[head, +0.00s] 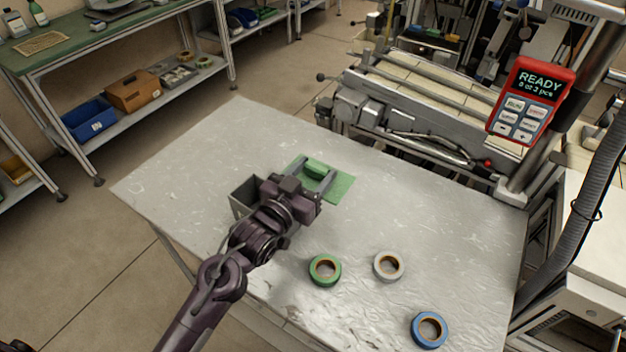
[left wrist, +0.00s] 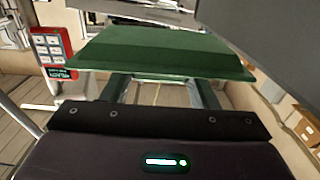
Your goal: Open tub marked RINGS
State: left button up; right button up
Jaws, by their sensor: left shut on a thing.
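The tub (head: 243,198) is a grey open-topped box on the table, partly hidden behind my left arm; no RINGS marking is readable. A green lid (head: 343,189) with a raised block-like grip (head: 315,167) is off to the right of the tub. My left gripper (head: 316,174) is shut on the lid, its two grey fingers on either side of the grip. In the left wrist view the green lid (left wrist: 160,52) spans the space beyond the fingers. I cannot tell whether the lid touches the table. My right gripper is not in view.
A green tape reel (head: 325,270), a white one (head: 388,266) and a blue one (head: 429,330) lie on the grey table (head: 450,220). A machine (head: 420,110) and a red READY panel (head: 531,100) stand beyond the table. The table's left part is clear.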

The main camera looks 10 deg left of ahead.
aim_at(313, 182)
pick_arm(q)
notch_tip(313, 182, down, 3)
jog(key=shift+r, duration=0.1)
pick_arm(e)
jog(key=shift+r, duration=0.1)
pick_arm(q)
jog(key=shift+f, duration=0.25)
jog(key=o, duration=1.1)
jog(key=shift+f, duration=0.1)
jog(key=shift+c, duration=0.2)
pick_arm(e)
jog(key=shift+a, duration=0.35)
